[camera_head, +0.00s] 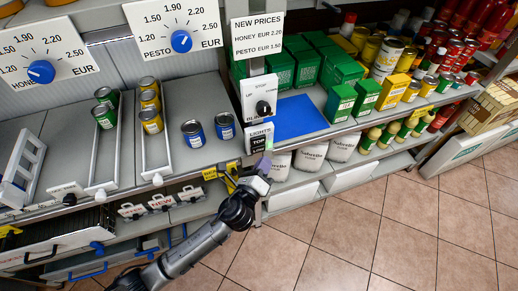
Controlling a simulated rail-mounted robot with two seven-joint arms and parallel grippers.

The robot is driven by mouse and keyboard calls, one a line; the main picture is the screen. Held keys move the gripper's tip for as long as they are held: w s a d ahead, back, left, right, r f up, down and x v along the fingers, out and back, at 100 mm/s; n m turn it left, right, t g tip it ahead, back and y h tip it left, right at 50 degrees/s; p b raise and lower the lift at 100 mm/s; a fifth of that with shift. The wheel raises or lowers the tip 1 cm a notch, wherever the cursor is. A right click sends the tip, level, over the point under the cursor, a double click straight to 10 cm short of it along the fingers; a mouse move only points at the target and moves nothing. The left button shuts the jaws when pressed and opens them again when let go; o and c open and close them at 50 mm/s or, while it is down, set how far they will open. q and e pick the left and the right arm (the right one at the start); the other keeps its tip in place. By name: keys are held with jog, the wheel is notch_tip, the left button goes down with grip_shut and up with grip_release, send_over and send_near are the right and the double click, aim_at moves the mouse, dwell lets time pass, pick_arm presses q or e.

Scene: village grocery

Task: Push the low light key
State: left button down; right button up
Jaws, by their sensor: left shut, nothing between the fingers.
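A small light panel (248,133) marked LIGHTS is on the shelf front at the middle of the head view. Its black key marked TOP (258,142) shows clearly. The lower part of the panel, below the TOP key, is largely hidden by my gripper, and I cannot make out the low key. My left gripper (264,164) reaches up from below with its fingers shut and empty. Its tips are at the bottom of the panel; I cannot tell whether they touch it. My right gripper is not in view.
Above the panel is a white UP switch plate (260,92) with a black knob. A blue mat (298,117) lies on the shelf to the right, beside green boxes (340,102). Blue cans (193,133) stand to the left. The tiled floor (390,230) at the lower right is clear.

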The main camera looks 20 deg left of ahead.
pick_arm(q)
jog(key=shift+s+d+p, duration=0.35)
jog(key=shift+s+d, duration=1.25)
jog(key=shift+s, duration=0.05)
jog(key=s+a+f+n+g+y, duration=0.1)
jog(key=s+a+n+g+y, duration=0.2)
jog(key=n, duration=0.7)
jog(key=s+a+f+n+g, duration=0.1)
jog(key=s+a+n+g, duration=0.3)
jog(key=n, duration=0.7)
jog(key=s+n+g+h+p, duration=0.35)
jog(key=s+g+p, duration=0.55)
jog(key=s, duration=1.4)
notch_tip(320, 180, up, 37)
jog(key=p, duration=3.8)
jog(key=shift+s+a+t+y, duration=0.15)
jog(key=shift+a+t+y, duration=0.25)
jog(key=shift+a+y, duration=0.05)
